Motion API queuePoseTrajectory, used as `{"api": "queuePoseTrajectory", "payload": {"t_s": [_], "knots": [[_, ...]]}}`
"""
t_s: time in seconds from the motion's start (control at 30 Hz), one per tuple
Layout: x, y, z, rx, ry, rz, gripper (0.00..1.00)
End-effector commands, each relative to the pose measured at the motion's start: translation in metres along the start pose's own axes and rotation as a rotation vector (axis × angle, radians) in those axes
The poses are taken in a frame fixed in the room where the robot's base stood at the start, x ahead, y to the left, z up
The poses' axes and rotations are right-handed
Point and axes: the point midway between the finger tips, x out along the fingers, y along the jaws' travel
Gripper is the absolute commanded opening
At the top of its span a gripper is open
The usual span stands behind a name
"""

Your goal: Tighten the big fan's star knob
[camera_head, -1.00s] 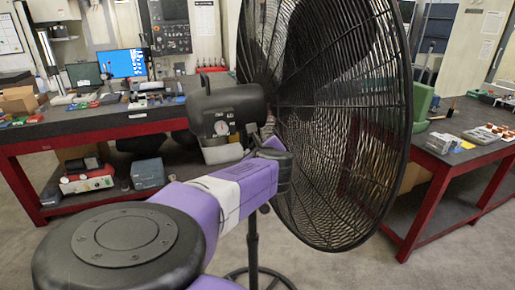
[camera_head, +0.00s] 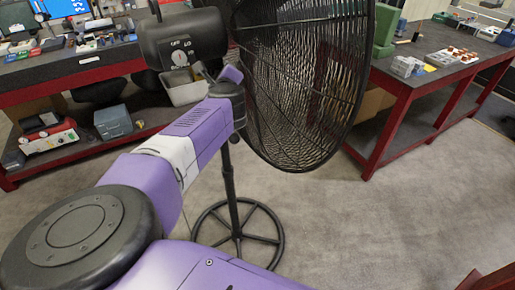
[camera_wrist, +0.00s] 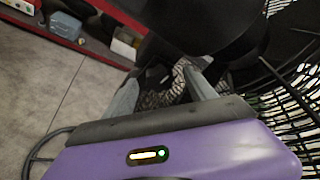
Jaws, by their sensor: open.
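The big fan's black wire cage (camera_head: 300,80) stands right of my arm in the head view. Its motor housing (camera_head: 165,40) carries a dial marked OFF and LO. The pole (camera_head: 229,175) drops to a round spoked foot (camera_head: 240,235). My gripper (camera_wrist: 163,78) is open just below the housing, near the top of the pole. Its two grey fingers show in the wrist view, with dark parts and a patterned grey patch between them. I cannot make out the star knob; the fingers and shadow may hide it. The cage also shows at the right of the wrist view (camera_wrist: 295,95).
A red-framed bench (camera_head: 60,72) with tools stands behind at left, with boxes on its lower shelf. Another red-framed bench (camera_head: 400,85) stands behind the fan at right. The carpet right of the fan's foot is clear.

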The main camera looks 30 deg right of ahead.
Motion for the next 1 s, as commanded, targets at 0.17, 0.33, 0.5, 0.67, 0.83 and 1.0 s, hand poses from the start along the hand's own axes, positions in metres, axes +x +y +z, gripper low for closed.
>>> {"api": "queuePoseTrajectory", "payload": {"t_s": [0.17,0.33,0.5,0.67,0.83,1.0], "knots": [[0.0,0.005,-0.001,-0.162,-0.001,-0.061,0.65],[0.0,0.007,-0.002,-0.297,-0.002,-0.117,0.65],[0.001,0.009,-0.002,-0.425,-0.002,-0.169,0.65],[0.001,0.01,-0.004,-0.542,-0.001,-0.219,0.65],[0.002,0.012,-0.005,-0.674,-0.001,-0.273,0.65],[0.003,0.016,-0.01,-0.834,-0.001,-0.339,0.65]]}}
